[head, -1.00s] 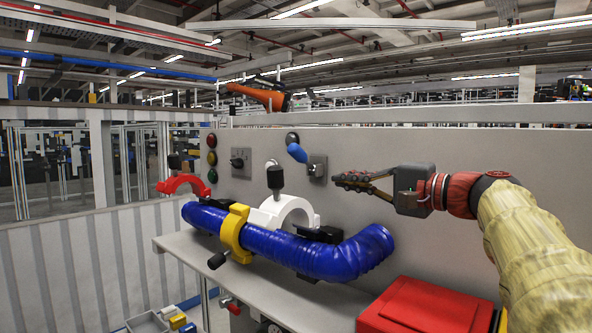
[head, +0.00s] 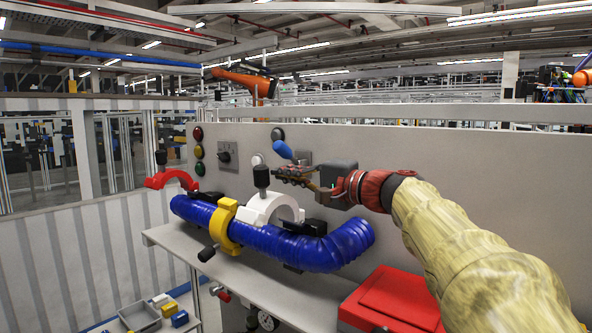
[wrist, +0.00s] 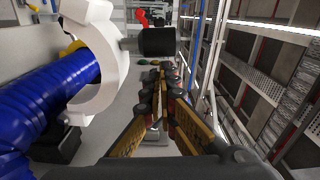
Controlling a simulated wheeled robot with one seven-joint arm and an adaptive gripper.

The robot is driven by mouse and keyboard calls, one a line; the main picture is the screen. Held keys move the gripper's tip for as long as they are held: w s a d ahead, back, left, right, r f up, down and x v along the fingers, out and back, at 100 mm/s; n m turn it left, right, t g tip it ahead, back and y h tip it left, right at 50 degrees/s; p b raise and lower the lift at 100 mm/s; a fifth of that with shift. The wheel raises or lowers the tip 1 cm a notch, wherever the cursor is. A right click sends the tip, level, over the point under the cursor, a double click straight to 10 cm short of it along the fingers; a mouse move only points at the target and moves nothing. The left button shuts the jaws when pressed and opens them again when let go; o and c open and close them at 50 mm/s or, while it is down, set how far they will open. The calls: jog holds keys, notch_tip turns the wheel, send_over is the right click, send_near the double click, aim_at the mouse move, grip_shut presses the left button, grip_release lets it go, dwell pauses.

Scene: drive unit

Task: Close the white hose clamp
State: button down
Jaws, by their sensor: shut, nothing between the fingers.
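The white hose clamp (head: 272,207) stands as a raised arch above and behind the blue hose (head: 315,250), its black knob (head: 261,177) pointing up. It appears swung open. My gripper (head: 282,173) is shut and empty, just right of the knob in the head view and about level with it; the gap in depth is hard to judge. In the wrist view the white clamp (wrist: 106,75) fills the upper left and its black knob (wrist: 157,42) lies just beyond the fingertips (wrist: 165,88), with no contact that I can make out.
A yellow clamp (head: 226,222) wraps the hose, its black handle low at the front. A red clamp (head: 170,178) stands raised at the far left. A blue-handled lever (head: 282,149) on the panel is close behind my gripper. A red box (head: 395,297) sits front right.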

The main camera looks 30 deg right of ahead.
jog(key=shift+f, duration=0.15)
dwell(0.3)
jog(key=shift+a+f+n+b, duration=0.3)
jog(key=shift+a+n+b, duration=0.1)
jog(key=shift+b, duration=0.75)
